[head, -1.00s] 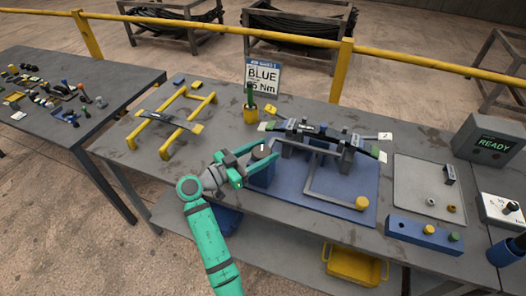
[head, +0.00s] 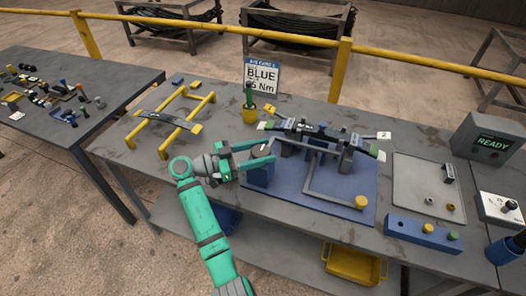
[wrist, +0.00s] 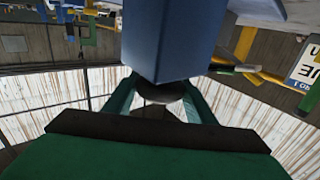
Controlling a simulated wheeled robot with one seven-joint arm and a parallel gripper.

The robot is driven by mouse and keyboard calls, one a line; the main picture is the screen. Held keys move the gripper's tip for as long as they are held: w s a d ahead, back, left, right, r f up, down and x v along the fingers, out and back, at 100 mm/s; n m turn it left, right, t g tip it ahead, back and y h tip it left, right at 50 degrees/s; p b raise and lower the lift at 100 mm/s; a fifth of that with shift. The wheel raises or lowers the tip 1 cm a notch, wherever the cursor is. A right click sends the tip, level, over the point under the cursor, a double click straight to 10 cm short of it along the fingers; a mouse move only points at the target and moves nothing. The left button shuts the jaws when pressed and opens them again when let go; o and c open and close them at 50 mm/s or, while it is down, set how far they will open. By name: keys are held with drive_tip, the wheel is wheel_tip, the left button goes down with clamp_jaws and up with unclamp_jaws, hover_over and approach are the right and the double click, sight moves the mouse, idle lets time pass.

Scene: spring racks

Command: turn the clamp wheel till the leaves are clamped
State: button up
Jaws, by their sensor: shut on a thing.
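The clamp wheel is a small dark round knob (wrist: 160,92) by the blue block (head: 262,175) at the left end of the blue fixture plate (head: 357,183). My gripper (head: 268,153) is shut on the wheel, with its green fingers on either side of it; the fingers hide much of the wheel in the head view. In the wrist view the knob sits between the fingers, below the blue block. The dark stacked leaves (head: 318,134) lie across the fixture, right of my gripper. I cannot tell how tightly they are pressed together.
A grey bent bar with a yellow knob (head: 361,202) lies in front of the leaves. A yellow stand (head: 172,125) holds another leaf at left. A yellow cup (head: 250,115) stands behind my gripper. A grey tray (head: 425,185) and a READY box (head: 487,140) are at right.

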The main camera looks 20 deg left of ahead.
drive_tip(key=shift+w+d, duration=0.1)
drive_tip(key=shift+d, duration=0.05)
drive_tip(key=o, duration=1)
drive_tip(key=shift+o, duration=0.2)
drive_tip(key=v, duration=1)
drive_tip(key=shift+a, duration=0.35)
